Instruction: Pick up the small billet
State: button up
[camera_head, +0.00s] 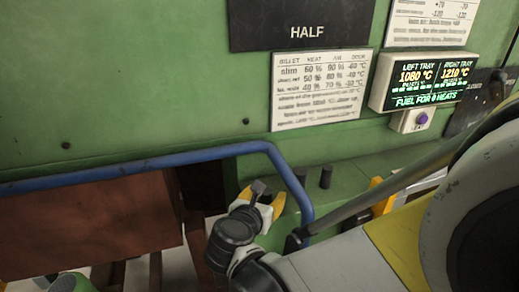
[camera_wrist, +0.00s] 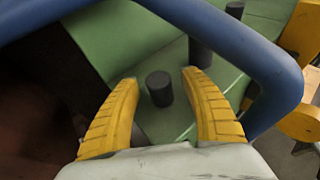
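A short dark cylinder (camera_wrist: 159,88), which looks like the small billet, stands on a green surface between my gripper's fingers in the wrist view. My gripper (camera_wrist: 160,92) is open, with a yellow ribbed finger on each side of it. Gaps show on both sides, so the fingers do not appear to touch it. In the head view my gripper (camera_head: 263,200) is beside the blue rail, with a dark piece between its fingers. Two more dark cylinders stand farther off, a middle one (camera_wrist: 200,52) and a far one (camera_wrist: 235,9).
A bent blue rail (camera_head: 160,160) runs along the green furnace wall and curves down close to my gripper. A reddish-brown panel (camera_head: 90,225) is at the left. A display (camera_head: 424,80) reads left tray 1080 °C, right tray 1210 °C. Yellow parts (camera_wrist: 300,125) stand at the right.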

grip_shut()
